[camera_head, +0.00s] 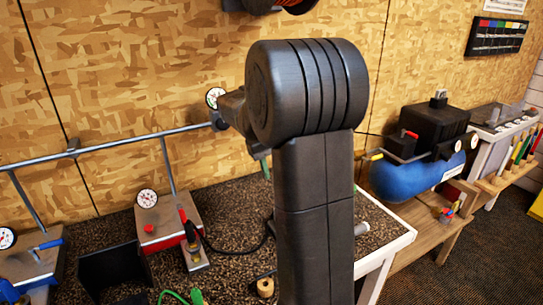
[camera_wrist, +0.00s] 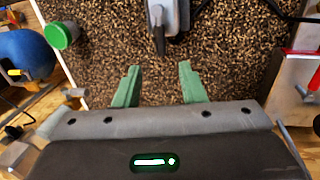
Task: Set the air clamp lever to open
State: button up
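In the wrist view, a grey fitting with a dark lever (camera_wrist: 159,32) stands at the top middle, the lever pointing down the picture toward my gripper. I cannot tell for sure that this is the air clamp lever. My gripper (camera_wrist: 159,68) has its two green fingers apart, with only the speckled bench top (camera_wrist: 225,65) between them. The lever's tip is just beyond the fingertips in the picture, not between them. In the head view my own arm hides the gripper.
A green-lidded jar (camera_wrist: 62,31) stands left of the fingers in the wrist view. A blue compressor tank (camera_head: 415,180) is at right in the head view. A blue-handled gauge unit (camera_head: 32,258) is at left, and a metal pipe (camera_head: 110,145) runs along the wall.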

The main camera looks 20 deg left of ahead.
jog(key=shift+s+a+r, duration=0.15)
jog(key=shift+r, duration=1)
jog(key=shift+s+a+r, duration=0.15)
jog(key=shift+r, duration=1)
jog(key=f, duration=0.4)
jog(key=w+d+f, duration=0.1)
jog(key=f, duration=0.4)
jog(key=w+d+f, duration=0.1)
jog(key=f, duration=0.3)
jog(key=shift+f+p, duration=0.35)
jog(key=shift+a, duration=0.1)
notch_tip(320, 180, up, 14)
jog(key=s+a, duration=0.2)
jog(key=f, duration=0.4)
jog(key=w+d+f, duration=0.1)
jog(key=f, duration=0.4)
jog(key=w+d+f, duration=0.1)
jog(key=f, duration=0.4)
jog(key=shift+d, duration=0.1)
jog(key=shift+s+n, duration=0.1)
jog(key=shift+n, duration=0.3)
jog(key=shift+s+a+n, duration=0.3)
jog(key=shift+s+n, duration=0.05)
jog(key=shift+n, duration=0.45)
